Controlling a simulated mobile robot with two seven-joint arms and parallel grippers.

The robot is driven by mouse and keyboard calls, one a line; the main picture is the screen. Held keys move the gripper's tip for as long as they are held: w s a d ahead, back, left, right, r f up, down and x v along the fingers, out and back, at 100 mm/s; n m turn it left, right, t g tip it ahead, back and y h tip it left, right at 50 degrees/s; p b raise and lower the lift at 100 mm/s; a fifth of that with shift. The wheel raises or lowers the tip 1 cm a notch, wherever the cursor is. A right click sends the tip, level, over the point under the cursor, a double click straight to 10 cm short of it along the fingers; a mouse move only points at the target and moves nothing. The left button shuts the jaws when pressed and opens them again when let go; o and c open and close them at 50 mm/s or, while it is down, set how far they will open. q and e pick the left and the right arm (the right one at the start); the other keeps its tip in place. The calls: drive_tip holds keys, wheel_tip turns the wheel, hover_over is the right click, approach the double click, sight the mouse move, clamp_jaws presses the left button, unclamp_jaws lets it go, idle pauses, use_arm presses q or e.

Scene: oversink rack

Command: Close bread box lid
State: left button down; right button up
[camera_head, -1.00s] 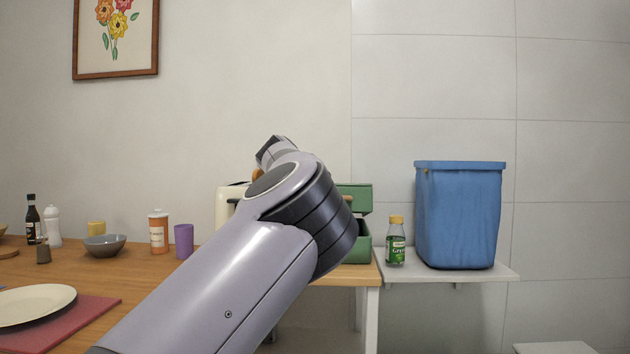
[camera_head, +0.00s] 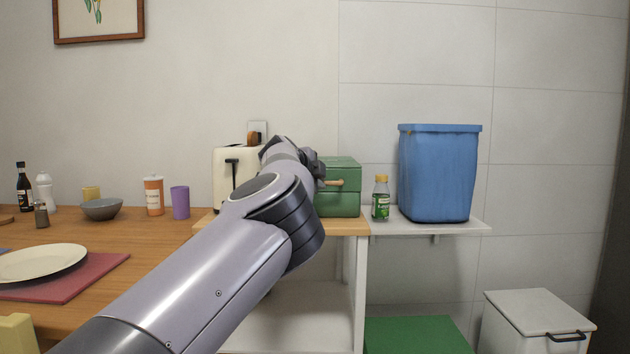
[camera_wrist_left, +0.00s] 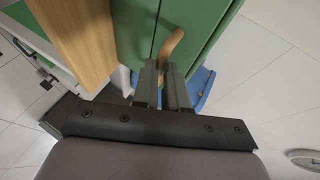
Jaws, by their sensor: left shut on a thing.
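The green bread box (camera_head: 338,203) stands on the wooden counter top, partly hidden behind my left arm. Its green lid (camera_head: 340,168) sits down on the box, with only a thin dark seam between them. The light wooden handle (camera_head: 337,183) is on the lid's front and also shows in the left wrist view (camera_wrist_left: 172,42). My left gripper (camera_wrist_left: 164,78) is at the handle, its fingers close together and shut on it; the grip itself is partly hidden by the fingers. My right gripper is not in view.
A cream toaster (camera_head: 228,170) stands left of the box. A green-labelled bottle (camera_head: 381,200) and a blue bin (camera_head: 438,175) stand on the white shelf to the right. A lidded white bin (camera_head: 533,318) is on the lower right.

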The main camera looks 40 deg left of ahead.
use_arm(q)
drive_tip(key=shift+d+f, duration=0.1)
drive_tip(key=shift+f, duration=1.25)
drive_tip(key=c, duration=1.2)
unclamp_jaws()
drive_tip(key=shift+s, duration=0.2)
drive_tip(key=shift+o, duration=0.2)
drive_tip(key=shift+s+r, duration=0.1)
drive_tip(key=shift+s, duration=0.05)
drive_tip(key=shift+s+d+r, duration=0.1)
drive_tip(key=shift+s+r, duration=0.05)
drive_tip(key=shift+s, duration=0.15)
drive_tip(key=r+v, duration=0.1)
drive_tip(key=v, duration=0.5)
drive_tip(key=shift+r+b, duration=0.15)
drive_tip(key=shift+b, duration=0.15)
